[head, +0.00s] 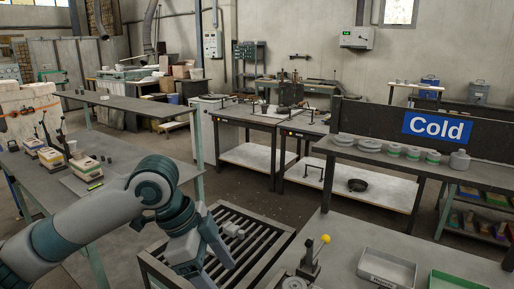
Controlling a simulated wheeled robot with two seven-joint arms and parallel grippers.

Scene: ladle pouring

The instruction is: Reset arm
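My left arm comes in from the left and bends downward at the wrist. My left gripper (226,244) points down over a slatted dark rack (267,222) at the lower middle. The view does not clearly show how far its fingers are apart, and I see nothing clearly held. My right gripper is not in view. No ladle can be made out.
A grey table (345,240) at the lower right holds a stand with a yellow knob (324,239), a grey tray (386,268) and a green tray (456,281). Behind it, a shelf with a "Cold" sign (436,127) carries several discs. A left workbench (115,148) holds small boxes.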

